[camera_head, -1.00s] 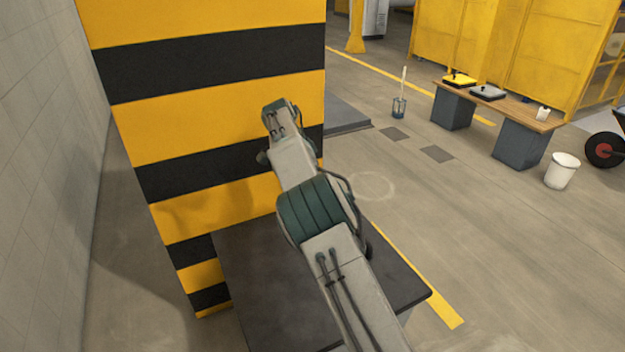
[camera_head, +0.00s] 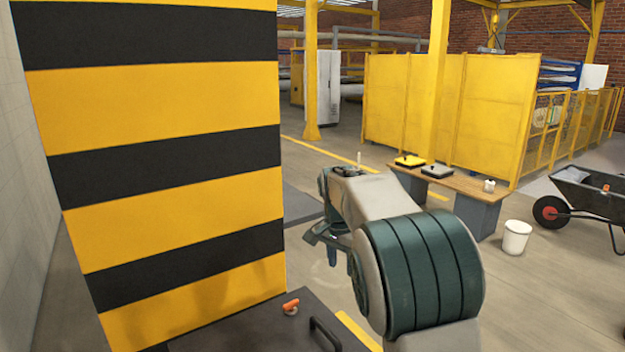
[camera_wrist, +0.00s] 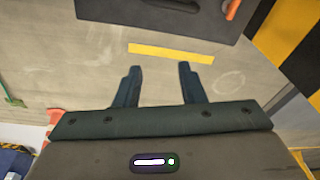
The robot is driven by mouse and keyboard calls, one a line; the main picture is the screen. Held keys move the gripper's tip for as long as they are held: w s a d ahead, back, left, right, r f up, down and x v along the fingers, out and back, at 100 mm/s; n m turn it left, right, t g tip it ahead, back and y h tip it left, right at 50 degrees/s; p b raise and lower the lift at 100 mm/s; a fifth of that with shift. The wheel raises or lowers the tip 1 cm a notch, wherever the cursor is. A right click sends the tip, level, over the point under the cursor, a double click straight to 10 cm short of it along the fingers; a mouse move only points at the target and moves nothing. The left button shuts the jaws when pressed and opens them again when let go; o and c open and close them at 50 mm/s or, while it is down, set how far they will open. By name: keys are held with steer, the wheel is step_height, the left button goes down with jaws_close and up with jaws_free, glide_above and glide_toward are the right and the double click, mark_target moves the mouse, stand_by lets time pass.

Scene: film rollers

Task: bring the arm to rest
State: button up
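My gripper (camera_wrist: 160,85) shows in the wrist view with its two dark fingers spread apart. Nothing is between them; only grey floor and a yellow floor line lie beyond.
A yellow-and-black striped pillar (camera_head: 150,135) stands close on the left. A dark top (camera_head: 250,335) at its foot carries an orange item (camera_head: 291,307) and a black handle (camera_head: 325,334). A bench (camera_head: 465,184), white bucket (camera_head: 516,237) and wheelbarrow (camera_head: 590,205) stand right, with open floor between.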

steer(key=s+d+r+n+y+p, duration=0.1)
steer(key=s+d+n, duration=0.15)
steer(key=s, duration=0.45)
steer(key=s+d+r+n, duration=0.15)
steer(key=s+d, duration=0.25)
steer(key=s, duration=0.4)
steer(key=s+d+f+n, duration=0.1)
steer(key=s+f+n, duration=0.1)
steer(key=s, duration=0.6)
steer(key=s+f+n+t+p, duration=0.1)
steer(key=s, duration=0.7)
steer(key=shift+s+d+f+n, duration=0.15)
steer(key=shift+d+f+n, duration=0.25)
